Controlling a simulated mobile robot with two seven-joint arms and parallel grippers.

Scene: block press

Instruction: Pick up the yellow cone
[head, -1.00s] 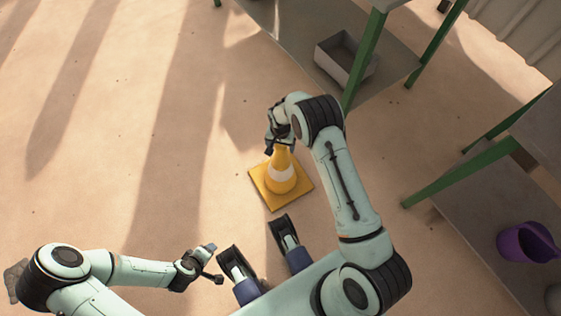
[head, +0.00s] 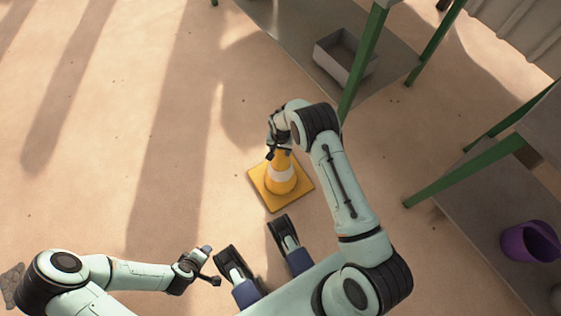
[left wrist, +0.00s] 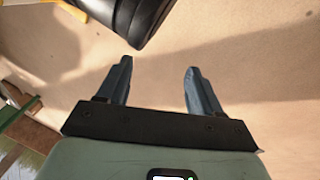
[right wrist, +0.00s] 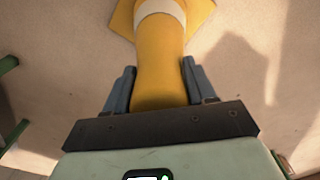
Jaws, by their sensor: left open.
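The yellow cone (head: 282,180), with a white band and a square base, stands upright on the floor in the head view. My right gripper (head: 280,152) is at its top. In the right wrist view the cone's top (right wrist: 160,80) fills the space between the fingers of my right gripper (right wrist: 159,80), which lie against both its sides. My left gripper (head: 213,265) is far to the lower left of the cone. In the left wrist view my left gripper (left wrist: 158,75) is open with nothing between its fingers.
A table with green legs (head: 364,62) stands behind the cone, with a grey bin (head: 345,62) on its lower shelf. Another green-legged table (head: 465,170) stands at right, with a purple pot (head: 530,242) on its lower shelf. The floor (head: 100,170) left of the cone is clear.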

